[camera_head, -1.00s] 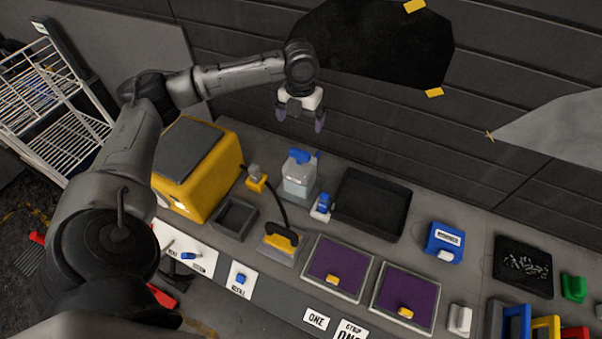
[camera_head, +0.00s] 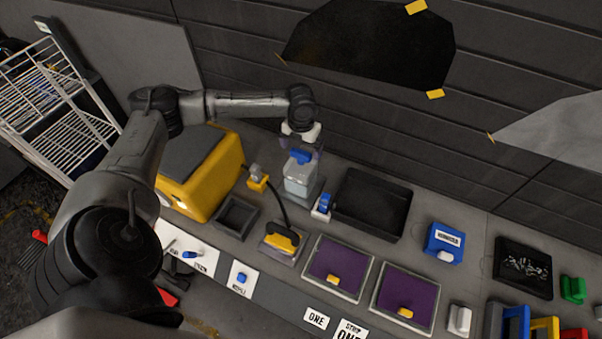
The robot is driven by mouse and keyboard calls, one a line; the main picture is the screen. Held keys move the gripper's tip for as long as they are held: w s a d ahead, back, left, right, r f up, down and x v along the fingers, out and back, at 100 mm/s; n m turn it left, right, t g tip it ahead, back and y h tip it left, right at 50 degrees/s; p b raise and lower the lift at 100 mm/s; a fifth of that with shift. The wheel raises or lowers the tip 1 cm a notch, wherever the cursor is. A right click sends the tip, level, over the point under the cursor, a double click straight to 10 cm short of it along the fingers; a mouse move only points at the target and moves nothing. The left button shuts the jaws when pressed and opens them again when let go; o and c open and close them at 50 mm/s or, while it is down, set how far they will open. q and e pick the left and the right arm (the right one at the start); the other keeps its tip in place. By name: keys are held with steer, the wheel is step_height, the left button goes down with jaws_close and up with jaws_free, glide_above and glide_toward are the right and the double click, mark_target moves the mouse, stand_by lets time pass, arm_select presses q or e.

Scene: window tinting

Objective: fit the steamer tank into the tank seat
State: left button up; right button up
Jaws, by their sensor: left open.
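The steamer tank (camera_head: 298,183) is a clear, squarish container with a blue cap (camera_head: 300,157), standing upright at the back of the bench. My left gripper (camera_head: 301,146) is open, pointing down directly over the tank, with its fingers at the height of the cap, apparently on either side of it. Contact cannot be told. A dark, open square holder (camera_head: 236,215), which looks like the tank seat, is empty and stands left of the tank, in front of the yellow steamer (camera_head: 205,172). My right gripper is not in view.
A yellow nozzle on a small stand (camera_head: 257,177) with a dark hose lies between the steamer and the tank. A small blue-topped bottle (camera_head: 323,206) and a black tray (camera_head: 372,203) stand to the tank's right. A yellow-handled tool (camera_head: 283,240) lies in front.

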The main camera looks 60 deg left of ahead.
mark_target(301, 170)
arm_select(q)
steer(key=shift+s+f, duration=0.1)
steer(key=shift+f, duration=1.35)
steer(key=shift+c, duration=0.4)
steer(key=shift+r, duration=0.15)
steer(key=c, duration=1.6)
